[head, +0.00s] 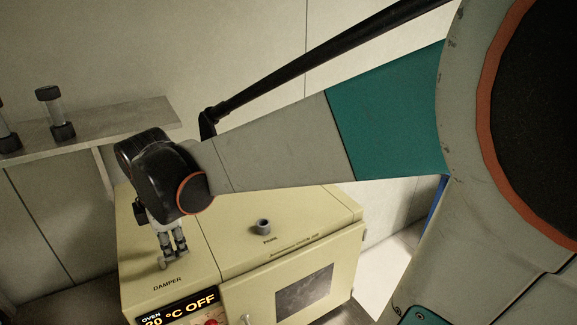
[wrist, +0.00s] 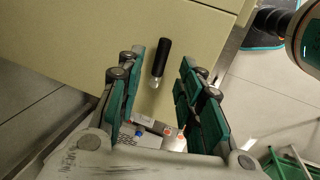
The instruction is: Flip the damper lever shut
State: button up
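The pale yellow oven (head: 240,280) stands below my arm, with a DAMPER label on its top at the left. My gripper (head: 172,252) points down over that top, just behind the label. In the wrist view my gripper (wrist: 157,90) is open, its green-padded fingers wide apart. A lever with a black handle and a short bright metal end (wrist: 160,60) shows in the gap between the fingers, and neither finger is seen touching it. In the head view my gripper largely hides the lever, so its position there cannot be told.
A small grey round port (head: 263,226) rises from the oven top to the right. A shelf (head: 100,122) with capped vials (head: 50,112) is on the wall at the left. The oven display (head: 180,308) reads OFF. Small items lie below the fingers in the wrist view.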

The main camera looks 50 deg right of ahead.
jog(key=v, duration=0.8)
jog(key=shift+s, duration=0.1)
jog(key=s+a+f+m+t+y, duration=0.1)
jog(key=s+a+f+m+t, duration=0.15)
jog(key=s+m, duration=0.35)
jog(key=s+a+f+m+t, duration=0.2)
jog(key=s+f+m, duration=0.2)
jog(key=m, duration=0.3)
notch_tip(320, 180, down, 23)
jog(key=b, duration=2.3)
jog(key=shift+d+m, duration=0.15)
jog(key=shift+m, duration=0.15)
jog(key=shift+w+r, duration=0.1)
